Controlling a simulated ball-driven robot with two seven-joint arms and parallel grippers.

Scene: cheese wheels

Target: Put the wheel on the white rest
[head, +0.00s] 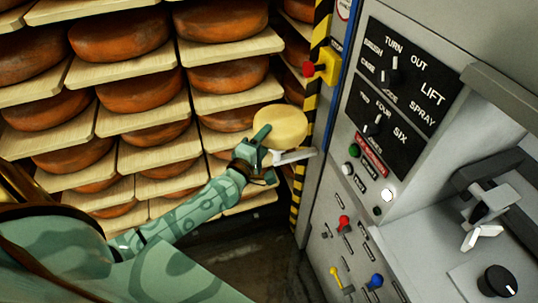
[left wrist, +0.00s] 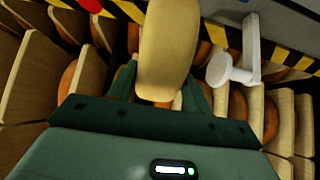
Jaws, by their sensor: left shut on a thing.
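A pale yellow cheese wheel (head: 281,126) is held up in front of the shelves, near the striped post. My left gripper (head: 262,143) is shut on its near left edge. In the left wrist view the wheel (left wrist: 166,45) stands edge-on between the two green fingers. The white rest (head: 294,157) juts out from the machine's side, just below and right of the wheel in the head view. In the left wrist view the rest (left wrist: 246,52) shows right of the wheel with a gap between them. My right gripper is not in view.
Shelves of orange-brown cheese wheels (head: 124,82) on pale boards fill the left and back. A yellow-black striped post (head: 313,100) with a red button (head: 309,69) stands beside the wheel. A grey control panel (head: 330,205) with knobs and levers fills the right.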

